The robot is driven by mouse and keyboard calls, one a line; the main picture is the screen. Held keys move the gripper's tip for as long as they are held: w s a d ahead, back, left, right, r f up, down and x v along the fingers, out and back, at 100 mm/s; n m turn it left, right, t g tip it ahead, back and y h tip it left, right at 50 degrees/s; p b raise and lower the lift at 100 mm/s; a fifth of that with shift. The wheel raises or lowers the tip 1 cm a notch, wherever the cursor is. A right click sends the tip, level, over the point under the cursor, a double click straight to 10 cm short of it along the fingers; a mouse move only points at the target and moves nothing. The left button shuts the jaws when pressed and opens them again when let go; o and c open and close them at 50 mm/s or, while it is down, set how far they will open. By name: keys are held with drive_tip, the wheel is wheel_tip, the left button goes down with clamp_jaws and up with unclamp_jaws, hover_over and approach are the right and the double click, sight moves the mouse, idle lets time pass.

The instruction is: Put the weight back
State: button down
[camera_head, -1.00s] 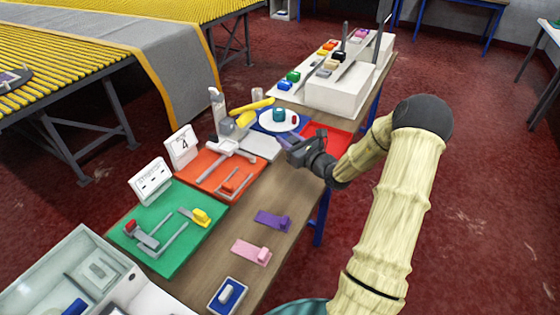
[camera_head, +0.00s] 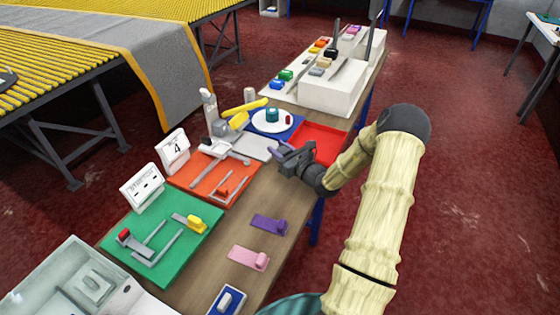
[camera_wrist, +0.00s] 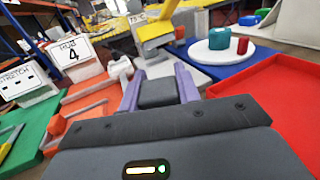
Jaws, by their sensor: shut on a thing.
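My gripper (camera_head: 275,149) is over the table, between the light grey plate and the red tray (camera_head: 323,131). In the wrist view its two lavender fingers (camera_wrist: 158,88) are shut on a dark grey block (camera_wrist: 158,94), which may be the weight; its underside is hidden. A white round dish (camera_head: 262,125) on a blue mat holds a teal cylinder (camera_head: 272,115) and a small red cylinder (camera_head: 288,119). These also show beyond the fingers in the wrist view, at upper right. The visible part of the red tray is empty.
A yellow-handled device (camera_head: 240,116) stands behind the light grey plate (camera_head: 255,146). An orange mat (camera_head: 190,181) and a green mat (camera_head: 190,246) with fixtures lie nearer. Purple (camera_head: 269,224) and pink (camera_head: 249,258) pieces lie on the table. White blocks (camera_head: 335,88) stand at the far end.

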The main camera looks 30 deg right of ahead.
drive_tip(key=shift+f, duration=0.15)
drive_tip(key=shift+f, duration=2.1)
drive_tip(key=shift+f, duration=0.3)
drive_tip(key=shift+f, duration=0.3)
drive_tip(key=c, duration=1)
unclamp_jaws()
drive_tip(key=shift+s+f, duration=0.1)
